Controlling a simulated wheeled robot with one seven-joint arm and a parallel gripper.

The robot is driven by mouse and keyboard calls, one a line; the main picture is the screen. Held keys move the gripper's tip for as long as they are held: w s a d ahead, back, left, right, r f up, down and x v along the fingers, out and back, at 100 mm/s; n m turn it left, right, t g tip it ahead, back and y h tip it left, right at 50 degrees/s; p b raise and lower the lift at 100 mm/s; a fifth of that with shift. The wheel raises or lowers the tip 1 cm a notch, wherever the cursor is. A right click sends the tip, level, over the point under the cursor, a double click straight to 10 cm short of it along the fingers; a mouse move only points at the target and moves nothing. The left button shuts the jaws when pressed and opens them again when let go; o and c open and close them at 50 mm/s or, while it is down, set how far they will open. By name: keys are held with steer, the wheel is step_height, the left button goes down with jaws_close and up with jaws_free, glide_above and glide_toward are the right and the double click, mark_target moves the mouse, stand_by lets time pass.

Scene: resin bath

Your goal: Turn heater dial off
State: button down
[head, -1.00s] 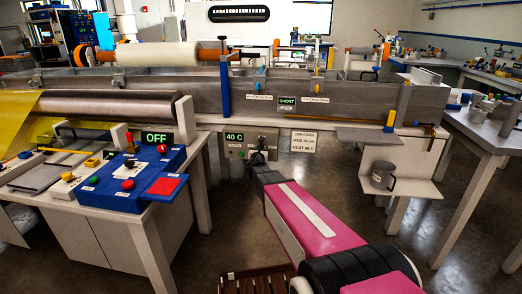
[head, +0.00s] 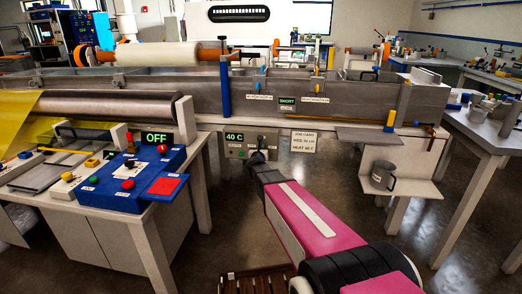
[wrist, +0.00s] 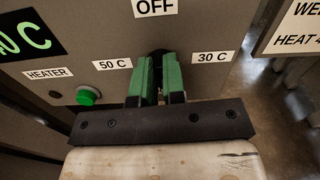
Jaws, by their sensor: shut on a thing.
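The heater dial (wrist: 158,53) is a dark knob on the grey control panel. In the wrist view, most of it is hidden between the green fingers of my gripper (wrist: 160,68), which are shut on it. An OFF label (wrist: 155,7) is above the dial, a 50 C label (wrist: 112,63) to its left and a 30 C label (wrist: 212,57) to its right. The dial's pointing mark is hidden. In the head view, my gripper (head: 258,157) reaches the panel (head: 236,150) below the long bath, and the display (head: 234,136) reads 40 C.
A green button (wrist: 88,96) with a HEATER label (wrist: 48,73) is left of the dial. A job card (head: 304,141) hangs to the right of the panel.

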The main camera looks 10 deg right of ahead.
steer(key=shift+f+n, duration=0.3)
steer(key=shift+n, duration=5.55)
steer(key=shift+f+n, duration=0.25)
steer(key=shift+n, duration=5.55)
steer(key=shift+f+n, duration=0.3)
steer(key=shift+n, duration=5.55)
steer(key=c, duration=1.2)
jaws_free()
steer(key=shift+s, duration=0.15)
